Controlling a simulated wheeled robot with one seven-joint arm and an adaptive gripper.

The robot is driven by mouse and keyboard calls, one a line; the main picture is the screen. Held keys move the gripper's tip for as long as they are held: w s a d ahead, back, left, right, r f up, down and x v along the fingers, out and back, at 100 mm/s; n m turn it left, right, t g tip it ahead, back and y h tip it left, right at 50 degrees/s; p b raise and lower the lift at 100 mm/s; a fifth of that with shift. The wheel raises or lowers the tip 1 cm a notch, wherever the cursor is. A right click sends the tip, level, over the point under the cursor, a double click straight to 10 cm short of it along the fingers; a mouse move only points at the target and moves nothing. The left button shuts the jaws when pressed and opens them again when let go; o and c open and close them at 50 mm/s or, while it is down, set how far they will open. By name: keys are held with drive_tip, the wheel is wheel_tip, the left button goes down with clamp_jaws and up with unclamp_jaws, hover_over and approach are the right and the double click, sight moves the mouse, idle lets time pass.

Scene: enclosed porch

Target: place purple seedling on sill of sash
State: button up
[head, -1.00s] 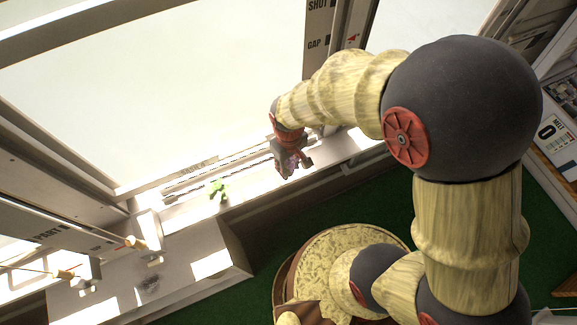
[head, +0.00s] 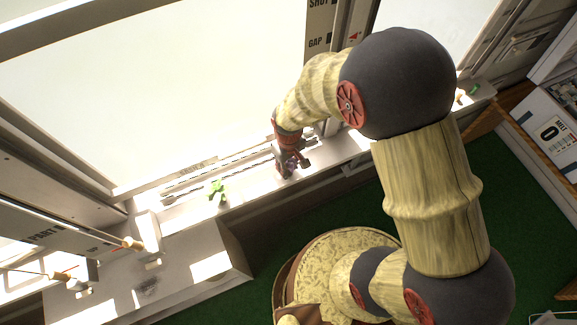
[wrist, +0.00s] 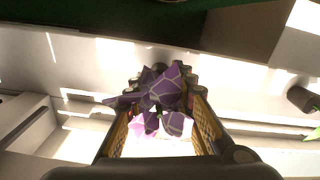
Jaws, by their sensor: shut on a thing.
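The purple seedling (wrist: 165,88) has dark purple, pale-veined leaves and sits between the two fingers of my gripper (wrist: 160,100) in the wrist view. My gripper is shut on it. In the head view my gripper (head: 288,168) is over the front part of the sunlit sill (head: 250,190), and a bit of the purple seedling (head: 289,167) shows at its tip. The sill also shows in the wrist view (wrist: 225,60). The large sash (head: 150,90) stands behind the sill. I cannot tell whether the seedling touches the sill; its lower part is hidden.
A small green plant (head: 217,191) stands on the sill to the left of my gripper. A metal track (head: 235,165) runs along the sash foot. Pegs with red rods (head: 132,243) are at the lower left. The sill between plant and gripper is clear.

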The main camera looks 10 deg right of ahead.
drive_tip(key=shift+f, duration=0.15)
drive_tip(key=o, duration=0.8)
drive_tip(key=shift+o, duration=0.2)
wheel_tip(320, 180, up, 12)
drive_tip(key=shift+r+p, duration=0.2)
drive_tip(key=shift+p, duration=0.75)
drive_tip(key=s+d+r+m+t, duration=0.1)
drive_tip(key=d+r, duration=0.1)
drive_tip(key=r, duration=0.4)
drive_tip(key=d+r+m+t, duration=0.1)
drive_tip(key=d+r, duration=0.2)
drive_tip(key=r, duration=0.4)
drive_tip(key=s+d+r+m+t, duration=0.3)
drive_tip(key=s+d+r, duration=0.4)
drive_tip(key=s+r, duration=0.4)
drive_tip(key=shift+s+r+t, duration=0.2)
drive_tip(key=shift+r+t, duration=0.1)
drive_tip(key=shift+r, duration=0.35)
